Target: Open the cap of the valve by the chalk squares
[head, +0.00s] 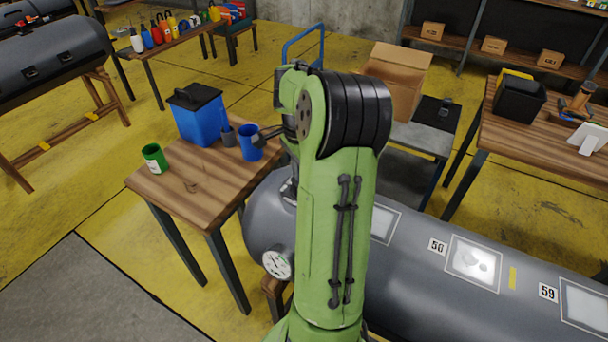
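A grey inflatable tube (420,285) runs from the middle to the lower right. My arm covers part of the tube. My gripper (264,134) shows as dark parts left of the arm, over the wooden table by a blue cup (250,143); its finger opening is unclear.
The wooden table (190,200) also holds a blue box with a black lid (197,113) and a green cup (154,158). A round gauge (277,264) is on the tube's end. A cart with a cardboard box (395,80) stands behind. Another table (540,150) is at right.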

